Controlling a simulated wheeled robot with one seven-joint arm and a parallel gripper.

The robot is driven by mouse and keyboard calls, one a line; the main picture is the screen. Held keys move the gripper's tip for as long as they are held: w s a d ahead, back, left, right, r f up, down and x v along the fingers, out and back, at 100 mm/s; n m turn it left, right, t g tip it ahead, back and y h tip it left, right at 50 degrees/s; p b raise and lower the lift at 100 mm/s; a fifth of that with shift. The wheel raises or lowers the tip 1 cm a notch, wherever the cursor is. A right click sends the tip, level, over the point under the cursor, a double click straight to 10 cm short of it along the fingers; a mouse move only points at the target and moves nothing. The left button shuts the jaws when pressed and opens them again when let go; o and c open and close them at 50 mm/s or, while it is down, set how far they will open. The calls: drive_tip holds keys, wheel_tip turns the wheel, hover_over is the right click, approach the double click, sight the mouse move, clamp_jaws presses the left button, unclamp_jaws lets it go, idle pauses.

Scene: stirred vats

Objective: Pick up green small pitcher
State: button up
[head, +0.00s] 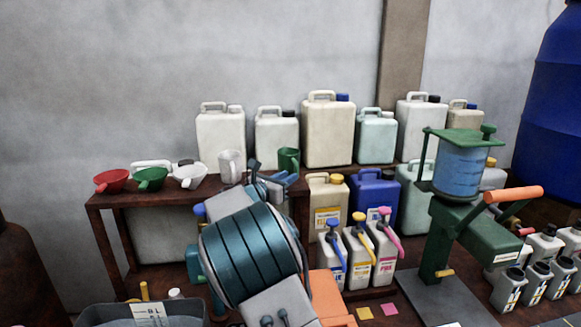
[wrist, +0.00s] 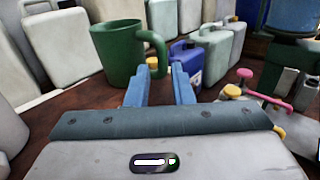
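The green small pitcher (head: 289,160) stands upright on the brown shelf, right of a whitish pitcher (head: 231,167). In the wrist view the green pitcher (wrist: 117,55) is ahead and left of centre, with its handle to the right. My gripper (wrist: 160,72) is open, its two blue fingers apart with nothing held between them. The handle shows just beyond the gap between the fingertips. I cannot tell whether they touch it. In the head view my gripper (head: 272,178) is just in front of the green pitcher and hides its lower part.
Red (head: 111,181), green (head: 150,179) and white (head: 188,177) funnel-like scoops sit at the shelf's left. Several large jerrycans (head: 328,130) stand behind. Pump bottles (head: 358,255) and a green hand-cranked machine (head: 455,205) are at right.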

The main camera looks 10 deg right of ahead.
sight(297, 171)
drive_tip(key=p+x, duration=0.1)
drive_tip(key=x, duration=0.3)
drive_tip(key=shift+d+r, duration=0.2)
drive_tip(key=shift+d, duration=0.1)
drive_tip(key=shift+w+d, duration=0.2)
drive_tip(key=shift+w, duration=0.05)
clamp_jaws()
drive_tip(key=shift+r, duration=0.65)
wheel_tip(297, 171, up, 3)
drive_tip(key=shift+f, duration=0.2)
drive_tip(key=s+d+r+b, duration=0.2)
drive_tip(key=s+d+r, duration=0.2)
drive_tip(key=d+r, duration=0.3)
drive_tip(key=shift+d, duration=1.9)
